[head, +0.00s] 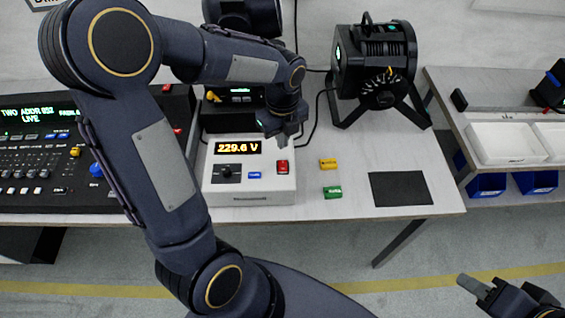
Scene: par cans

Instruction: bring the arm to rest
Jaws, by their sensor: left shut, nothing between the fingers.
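My left arm comes in from the left and arches over the table (350,203). Its gripper (284,138) is shut and empty, above the back right part of a white power unit (262,191) reading 229.6 V. My right gripper (474,286) is at the lower right, over the floor in front of the table; its fingers look close together, but I cannot tell whether they are shut.
A black par can (372,65) stands on its bracket at the back. A yellow block (328,164), a green block (332,192) and a dark mat (400,188) lie on the table. A lighting console (45,165) is at left; white trays (505,157) are at right.

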